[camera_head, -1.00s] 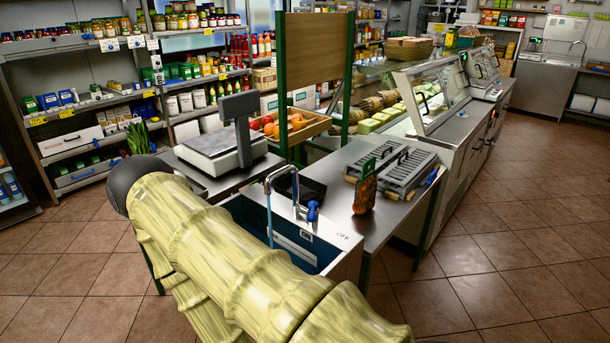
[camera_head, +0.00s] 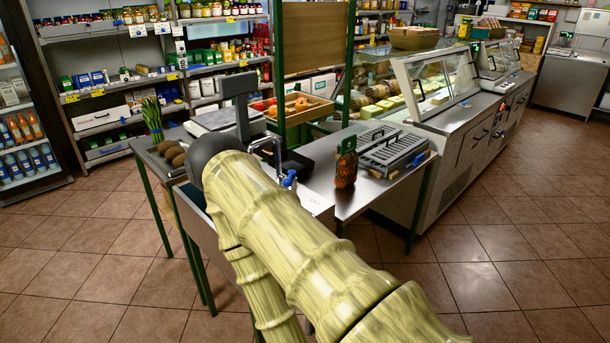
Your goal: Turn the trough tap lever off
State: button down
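The trough tap (camera_head: 266,146) is a chrome spout standing at the back of the metal trough (camera_head: 204,232). Its blue lever (camera_head: 289,178) sits at the right of the tap's base, close behind my arm in the picture. An OFF mark shows faintly on the steel top to the right of the lever. My pale yellow-green, ribbed arm crosses in front of the trough and hides most of its basin. My gripper is not visible, so contact with the lever cannot be seen.
A scale (camera_head: 235,112) stands behind the tap. A netted orange item (camera_head: 346,165) and a grey grill-like appliance (camera_head: 393,146) stand on the steel table to the right. Brown round produce (camera_head: 173,153) lies left. The tiled floor (camera_head: 500,260) is open at right.

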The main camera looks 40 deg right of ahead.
aim_at(287, 182)
jog(key=z, duration=1.05)
jog(key=i, duration=0.15)
jog(key=z, duration=0.05)
